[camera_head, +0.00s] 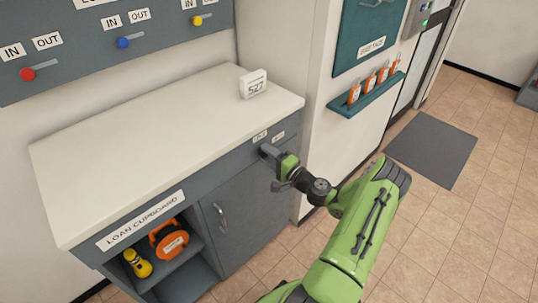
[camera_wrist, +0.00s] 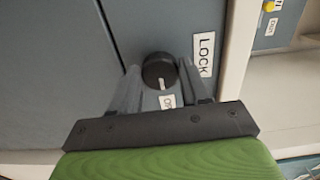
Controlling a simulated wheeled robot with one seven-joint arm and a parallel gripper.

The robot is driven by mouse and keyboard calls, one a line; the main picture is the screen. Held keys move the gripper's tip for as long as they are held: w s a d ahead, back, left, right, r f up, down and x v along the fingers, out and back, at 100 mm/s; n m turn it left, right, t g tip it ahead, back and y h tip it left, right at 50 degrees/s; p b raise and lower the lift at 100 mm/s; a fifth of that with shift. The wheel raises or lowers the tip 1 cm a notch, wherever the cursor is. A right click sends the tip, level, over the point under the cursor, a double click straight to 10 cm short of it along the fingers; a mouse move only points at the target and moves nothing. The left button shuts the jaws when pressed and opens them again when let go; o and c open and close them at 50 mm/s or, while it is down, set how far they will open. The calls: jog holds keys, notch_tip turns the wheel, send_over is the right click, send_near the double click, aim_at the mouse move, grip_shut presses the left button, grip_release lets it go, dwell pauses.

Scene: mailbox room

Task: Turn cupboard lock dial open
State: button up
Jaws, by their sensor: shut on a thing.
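The lock dial (camera_wrist: 158,68) is a round black knob on the grey front of the loan cupboard (camera_head: 255,200). A short white mark on its rim points down toward a small white label (camera_wrist: 167,101) that reads "OP", partly covered by a finger. A white "LOCK" label (camera_wrist: 204,55) is to the dial's right in the wrist view. My gripper (camera_wrist: 159,72) is shut on the dial, one finger on each side.
The cupboard door has a curved metal handle (camera_head: 220,217) below left of my gripper. The white worktop (camera_head: 165,140) overhangs the front and bears a small "527" sign (camera_head: 253,84). An open shelf holds an orange reel (camera_head: 169,240) and a yellow torch (camera_head: 137,263).

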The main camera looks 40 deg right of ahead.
dwell(0.4)
jog(key=shift+f, duration=0.1)
jog(key=o, duration=1.1)
jog(key=shift+c, duration=0.2)
jog(key=s+p, duration=0.2)
jog(key=s, duration=1.3)
jog(key=shift+s+d, duration=0.25)
jog(key=shift+s, duration=0.15)
